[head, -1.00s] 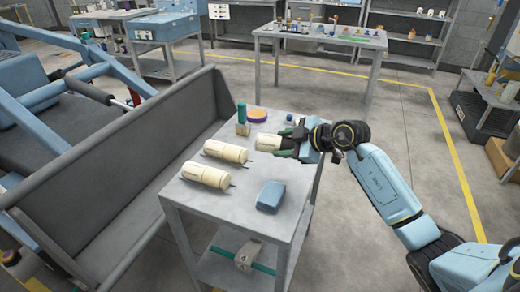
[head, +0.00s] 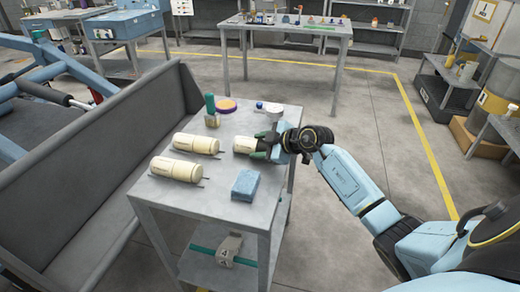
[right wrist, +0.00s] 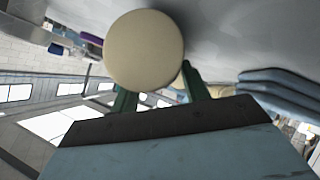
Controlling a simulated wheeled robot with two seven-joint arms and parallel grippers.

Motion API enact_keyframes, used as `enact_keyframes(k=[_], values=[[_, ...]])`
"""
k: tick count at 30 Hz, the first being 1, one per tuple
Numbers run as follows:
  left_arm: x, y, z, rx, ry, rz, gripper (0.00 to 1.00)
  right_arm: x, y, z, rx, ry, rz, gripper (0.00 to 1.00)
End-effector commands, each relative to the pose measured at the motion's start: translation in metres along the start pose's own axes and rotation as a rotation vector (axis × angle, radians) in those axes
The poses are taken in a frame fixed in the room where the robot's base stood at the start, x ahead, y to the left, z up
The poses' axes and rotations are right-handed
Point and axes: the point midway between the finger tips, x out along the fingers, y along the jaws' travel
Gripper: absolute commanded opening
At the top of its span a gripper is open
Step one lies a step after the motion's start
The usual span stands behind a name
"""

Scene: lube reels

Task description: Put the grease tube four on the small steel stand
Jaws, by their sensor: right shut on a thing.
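My right gripper (head: 264,148) is shut on a cream cylinder (head: 244,144), likely a grease tube, at the right side of the grey table. The cylinder's round end (right wrist: 144,50) shows in the right wrist view between the green fingers. Two like cylinders lie to its left, a farther one (head: 196,144) and a nearer one (head: 176,169). I cannot read a number on any of them. My left gripper is not in view.
The table (head: 215,205) also bears a blue block (head: 246,184), a green bottle-like item (head: 211,106) and a purple-and-orange disc (head: 226,104). A beige block marked 4 (head: 229,248) sits on the lower shelf. A grey bench (head: 110,150) stands close on the left.

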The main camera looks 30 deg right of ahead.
Motion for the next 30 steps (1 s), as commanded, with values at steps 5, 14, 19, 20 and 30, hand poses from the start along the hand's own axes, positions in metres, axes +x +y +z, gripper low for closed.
enact_keyframes(k=[5, 14, 19, 20, 30], values=[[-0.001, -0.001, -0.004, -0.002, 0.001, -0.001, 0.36, 0.002, -0.002, 0.003, -0.001, 0.0, 0.0, 0.22], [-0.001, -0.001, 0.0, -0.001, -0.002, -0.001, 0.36, 0.003, -0.003, 0.004, -0.001, -0.001, -0.001, 0.51], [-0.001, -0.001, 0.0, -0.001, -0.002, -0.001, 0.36, 0.003, -0.003, 0.004, -0.001, -0.001, -0.001, 0.55], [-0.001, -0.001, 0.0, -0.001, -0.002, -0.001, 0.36, 0.003, -0.003, 0.004, -0.001, -0.001, -0.001, 0.55], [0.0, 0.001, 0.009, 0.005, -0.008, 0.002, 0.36, -0.015, -0.001, 0.003, -0.001, -0.002, 0.001, 0.55]])
